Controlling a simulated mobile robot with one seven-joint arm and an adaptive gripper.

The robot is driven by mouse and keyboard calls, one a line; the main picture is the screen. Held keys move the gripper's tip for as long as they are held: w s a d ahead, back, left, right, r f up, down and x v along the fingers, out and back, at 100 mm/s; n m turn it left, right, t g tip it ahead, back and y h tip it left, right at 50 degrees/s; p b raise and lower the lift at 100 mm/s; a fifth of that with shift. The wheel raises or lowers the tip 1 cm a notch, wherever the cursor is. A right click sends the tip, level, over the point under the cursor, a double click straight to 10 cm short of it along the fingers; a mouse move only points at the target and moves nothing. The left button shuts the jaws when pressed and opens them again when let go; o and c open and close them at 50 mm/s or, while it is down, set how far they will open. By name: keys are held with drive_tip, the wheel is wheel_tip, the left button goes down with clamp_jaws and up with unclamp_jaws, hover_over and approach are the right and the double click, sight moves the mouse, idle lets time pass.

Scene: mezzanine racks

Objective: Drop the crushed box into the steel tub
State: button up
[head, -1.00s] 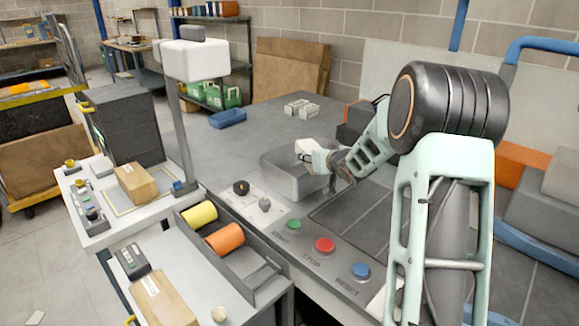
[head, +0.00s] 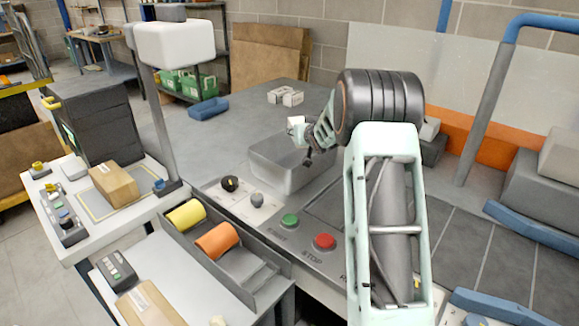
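The steel tub (head: 272,182) appears to be the grey, round-cornered metal container on the grey worktop, left of my arm. My gripper (head: 308,160) is small and dark at the end of my arm, over the tub's right part. Its fingers are too small and partly hidden to show whether they are open or shut, or whether they hold anything. I cannot make out a clearly crushed box. A brown taped box (head: 115,185) sits on the marked plate at left, and its shape looks mostly whole. The tub's inside is not clearly visible.
Small white boxes (head: 286,96) and a blue tray (head: 208,111) lie farther back. Knobs, a green button (head: 290,220) and a red button (head: 324,242) line the front panel. A trough (head: 247,265) holds yellow and orange rolls. A post with a white head (head: 174,42) rises at left.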

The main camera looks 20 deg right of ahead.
wheel_tip(320, 180, down, 3)
drive_tip(key=shift+f+b, duration=0.15)
drive_tip(key=shift+b, duration=0.7)
drive_tip(key=o, duration=1.3)
drive_tip(key=shift+o, duration=0.2)
drive_tip(key=shift+s, duration=0.1)
drive_tip(key=v, duration=1.2)
